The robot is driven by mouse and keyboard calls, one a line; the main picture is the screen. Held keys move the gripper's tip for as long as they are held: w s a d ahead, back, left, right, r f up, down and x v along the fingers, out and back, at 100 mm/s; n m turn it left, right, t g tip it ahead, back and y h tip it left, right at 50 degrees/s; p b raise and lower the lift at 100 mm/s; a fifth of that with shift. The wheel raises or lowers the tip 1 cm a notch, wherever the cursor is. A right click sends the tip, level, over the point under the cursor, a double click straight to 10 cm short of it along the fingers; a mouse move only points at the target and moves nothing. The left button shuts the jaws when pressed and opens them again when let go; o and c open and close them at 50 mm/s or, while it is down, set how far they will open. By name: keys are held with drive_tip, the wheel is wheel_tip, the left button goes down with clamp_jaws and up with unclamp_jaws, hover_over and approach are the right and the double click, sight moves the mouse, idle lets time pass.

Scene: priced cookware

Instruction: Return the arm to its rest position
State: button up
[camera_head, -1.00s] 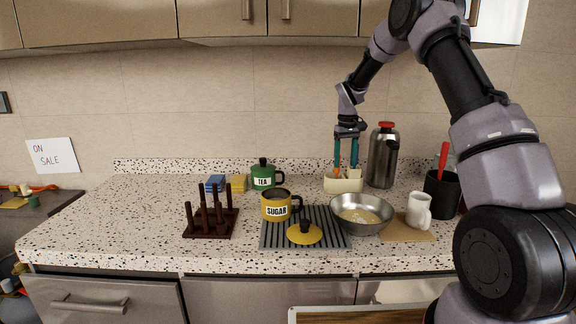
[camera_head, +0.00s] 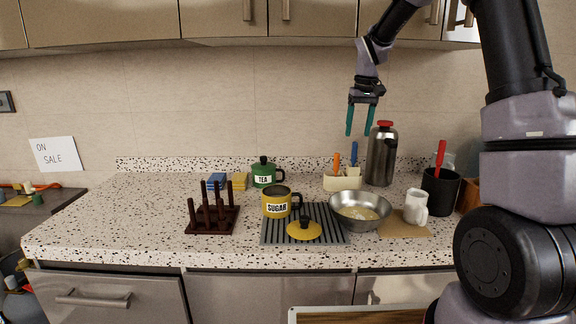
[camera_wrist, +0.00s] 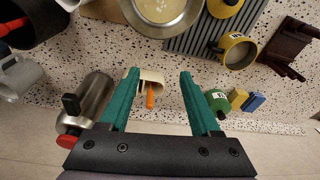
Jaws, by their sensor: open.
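My gripper (camera_head: 361,118) is open and empty. In the head view it hangs in the air in front of the back wall, above the cream holder (camera_head: 342,181) and to the upper left of the steel flask (camera_head: 382,155). Its teal fingers point down. In the wrist view my gripper (camera_wrist: 165,105) shows both fingers spread wide, with the cream holder (camera_wrist: 152,76) and its orange-handled tool (camera_wrist: 150,96) seen between them, apart from the fingers.
The counter holds a yellow SUGAR mug (camera_head: 276,203), its lid (camera_head: 304,231), a steel bowl (camera_head: 359,211), a white mug (camera_head: 416,206), a black utensil pot (camera_head: 440,191), a dark peg rack (camera_head: 212,215) and a green TEA mug (camera_head: 264,174). Cabinets (camera_head: 310,18) hang above.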

drive_tip(key=s+d+r+m+t, duration=0.1)
drive_tip(key=s+r, duration=0.5)
drive_tip(key=s, duration=0.2)
drive_tip(key=s+d+r+m+t, duration=0.1)
drive_tip(key=s+r+m+t, duration=0.1)
drive_tip(key=s+r, duration=0.5)
drive_tip(key=s+d+f+m+t+y, duration=0.1)
drive_tip(key=s+f+m+t, duration=0.1)
drive_tip(key=s, duration=1.5)
drive_tip(key=shift+m, duration=0.3)
